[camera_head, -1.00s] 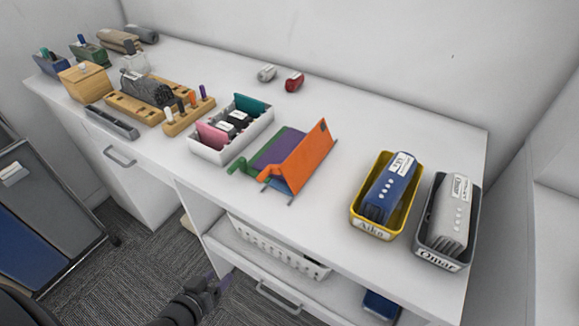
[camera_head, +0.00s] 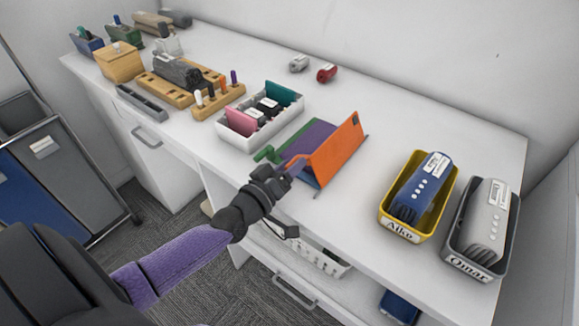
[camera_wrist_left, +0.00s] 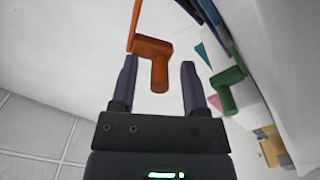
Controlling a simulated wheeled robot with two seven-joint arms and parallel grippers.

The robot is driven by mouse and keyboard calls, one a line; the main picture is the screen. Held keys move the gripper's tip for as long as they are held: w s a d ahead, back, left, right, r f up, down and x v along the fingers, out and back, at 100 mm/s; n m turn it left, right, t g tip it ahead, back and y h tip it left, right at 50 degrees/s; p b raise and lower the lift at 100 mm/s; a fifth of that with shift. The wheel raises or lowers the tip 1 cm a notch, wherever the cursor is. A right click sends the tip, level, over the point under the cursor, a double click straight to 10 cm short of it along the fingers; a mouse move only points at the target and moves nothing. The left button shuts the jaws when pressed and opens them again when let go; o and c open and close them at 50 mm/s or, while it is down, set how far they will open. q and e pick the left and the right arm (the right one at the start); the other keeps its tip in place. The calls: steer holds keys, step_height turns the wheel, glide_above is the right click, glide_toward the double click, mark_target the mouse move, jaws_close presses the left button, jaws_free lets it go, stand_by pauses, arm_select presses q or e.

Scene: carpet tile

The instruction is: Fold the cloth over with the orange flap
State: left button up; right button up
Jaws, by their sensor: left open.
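The orange flap (camera_head: 338,147) is a flat panel standing tilted on the white worktop. A purple cloth (camera_head: 312,136) lies behind and left of it, with a green part (camera_head: 268,154) at its left end. A blue part (camera_head: 305,176) shows below the flap's near end. My left gripper (camera_head: 291,167) is open at the flap's near end and hides part of it. In the left wrist view, the flap's orange tab (camera_wrist_left: 153,62) shows between the open fingers (camera_wrist_left: 159,70), with no visible grip. A green tab (camera_wrist_left: 226,88) shows to the right. My right gripper is out of view.
A white divided box (camera_head: 262,122) stands left of the cloth. A yellow bin (camera_head: 418,195) and a grey bin (camera_head: 480,228) stand to the right, each holding a labelled item. Clear worktop lies between the flap and the yellow bin. A white basket (camera_head: 320,258) sits on the shelf below.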

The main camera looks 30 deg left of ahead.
arm_select(q)
jaws_close()
stand_by(1.4)
